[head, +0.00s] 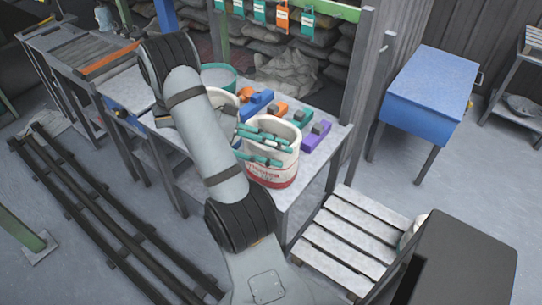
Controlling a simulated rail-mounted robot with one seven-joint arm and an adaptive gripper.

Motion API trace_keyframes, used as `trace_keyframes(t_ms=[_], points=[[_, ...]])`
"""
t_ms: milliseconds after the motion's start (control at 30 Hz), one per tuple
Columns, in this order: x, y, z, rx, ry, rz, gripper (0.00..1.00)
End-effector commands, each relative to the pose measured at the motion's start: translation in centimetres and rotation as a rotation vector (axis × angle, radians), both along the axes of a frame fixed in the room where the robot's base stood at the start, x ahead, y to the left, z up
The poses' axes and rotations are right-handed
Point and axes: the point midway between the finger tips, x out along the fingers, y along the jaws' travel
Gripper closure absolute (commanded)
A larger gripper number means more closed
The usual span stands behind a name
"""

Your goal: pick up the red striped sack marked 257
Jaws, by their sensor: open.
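My arm rises from the bottom of the picture and bends at the upper left, across the bench.
Green and orange tags (282,16) hang above. A slatted pallet (345,240), blue cabinet (432,98) and floor rails (95,215) surround open grey floor.

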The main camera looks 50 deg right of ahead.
Motion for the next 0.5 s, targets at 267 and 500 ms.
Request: trace_keyframes(t_ms=[267, 500], points=[[0.02, 0.01, 0.01, 0.000, 0.000, 0.000, 0.73], [0.03, 0.02, 0.02, 0.000, 0.000, 0.000, 0.87]])
